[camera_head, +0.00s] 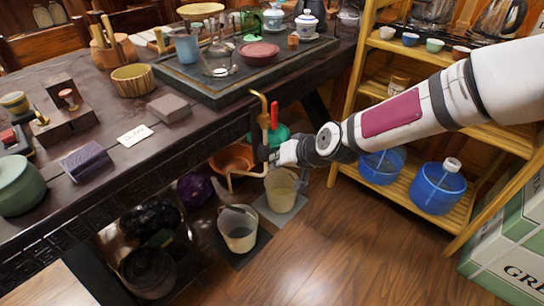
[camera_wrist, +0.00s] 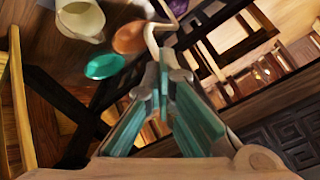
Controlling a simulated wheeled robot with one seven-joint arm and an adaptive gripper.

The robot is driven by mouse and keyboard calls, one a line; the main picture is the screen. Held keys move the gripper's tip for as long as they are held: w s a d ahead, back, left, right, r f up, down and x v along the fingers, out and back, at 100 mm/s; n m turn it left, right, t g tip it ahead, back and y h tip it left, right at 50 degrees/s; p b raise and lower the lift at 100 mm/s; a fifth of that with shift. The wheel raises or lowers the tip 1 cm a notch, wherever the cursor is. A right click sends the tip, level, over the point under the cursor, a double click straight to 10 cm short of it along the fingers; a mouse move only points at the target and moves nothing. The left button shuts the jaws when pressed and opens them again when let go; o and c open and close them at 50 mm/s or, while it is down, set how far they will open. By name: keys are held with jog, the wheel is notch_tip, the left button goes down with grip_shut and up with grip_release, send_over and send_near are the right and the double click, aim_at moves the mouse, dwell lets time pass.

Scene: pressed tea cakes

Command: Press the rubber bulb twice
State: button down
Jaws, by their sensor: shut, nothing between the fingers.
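I cannot clearly tell which thing is the rubber bulb. A rounded green thing (camera_head: 280,133), possibly the bulb, shows partly behind my gripper below the table's edge. A teal rounded shape (camera_wrist: 105,65) in the wrist view may be the same thing.
A dark table (camera_head: 110,160) carries a tea tray (camera_head: 225,90), cups and boxes. Two buckets (camera_head: 280,190) (camera_head: 238,230) stand on the floor below my gripper. A copper bowl (camera_head: 232,157) is to its left. A wooden shelf (camera_head: 365,50) with blue water jugs (camera_head: 437,190) stands right.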

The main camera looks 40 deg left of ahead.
dwell(0.4)
jog(key=shift+s+d, duration=0.1)
jog(key=shift+d, duration=0.95)
jog(key=shift+s+d+p, duration=0.2)
jog(key=shift+d+p, duration=0.25)
jog(key=shift+d, duration=2.05)
jog(key=shift+w, duration=0.1)
